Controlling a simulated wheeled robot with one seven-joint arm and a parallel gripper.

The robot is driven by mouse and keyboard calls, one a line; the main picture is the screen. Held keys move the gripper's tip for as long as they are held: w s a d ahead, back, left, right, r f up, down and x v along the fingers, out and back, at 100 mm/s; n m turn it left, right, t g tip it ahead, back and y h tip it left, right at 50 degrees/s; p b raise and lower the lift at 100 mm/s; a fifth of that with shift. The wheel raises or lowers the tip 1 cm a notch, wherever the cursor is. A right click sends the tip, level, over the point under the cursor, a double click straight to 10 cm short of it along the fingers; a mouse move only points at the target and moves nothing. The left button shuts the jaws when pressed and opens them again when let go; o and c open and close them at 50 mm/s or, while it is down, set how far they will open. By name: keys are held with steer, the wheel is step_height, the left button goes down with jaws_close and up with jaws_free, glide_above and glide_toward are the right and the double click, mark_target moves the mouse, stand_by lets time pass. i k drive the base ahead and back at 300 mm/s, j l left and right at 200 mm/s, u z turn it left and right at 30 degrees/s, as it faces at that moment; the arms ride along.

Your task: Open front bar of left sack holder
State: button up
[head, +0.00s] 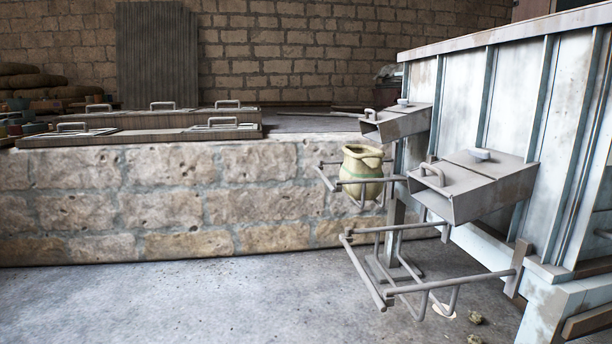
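Two grey metal sack holders stick out from the chute side of a pale machine. The left sack holder (350,182) is the farther one, under the farther chute. Its short front bar (326,179) runs across the outer end at the left and appears to lie across the side arms. The right sack holder (445,283) is nearer and holds nothing. Its front bar (364,273) lies across its outer end. My gripper is not in view.
Two box-shaped chutes with handles, one far (397,122) and one near (472,187), overhang the holders. The machine (520,100) fills the right side. A low stone wall (150,205) stands behind. The floor (200,305) at the front left is clear.

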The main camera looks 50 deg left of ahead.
mark_target(319, 170)
steer(key=i+j+u, duration=0.1)
steer(key=j, duration=0.3)
steer(key=i+j+u, duration=0.15)
steer(key=i+j, duration=0.2)
steer(key=i+j+u, duration=0.1)
steer(key=j, duration=0.25)
steer(key=j+u, duration=0.15)
steer(key=j, duration=0.25)
steer(key=i+j+u, duration=0.2)
steer(key=j, duration=0.2)
steer(key=j+u, duration=0.15)
steer(key=j, duration=0.25)
steer(key=i+l+u, duration=0.1)
steer(key=i+u, duration=0.25)
steer(key=i, duration=1.2)
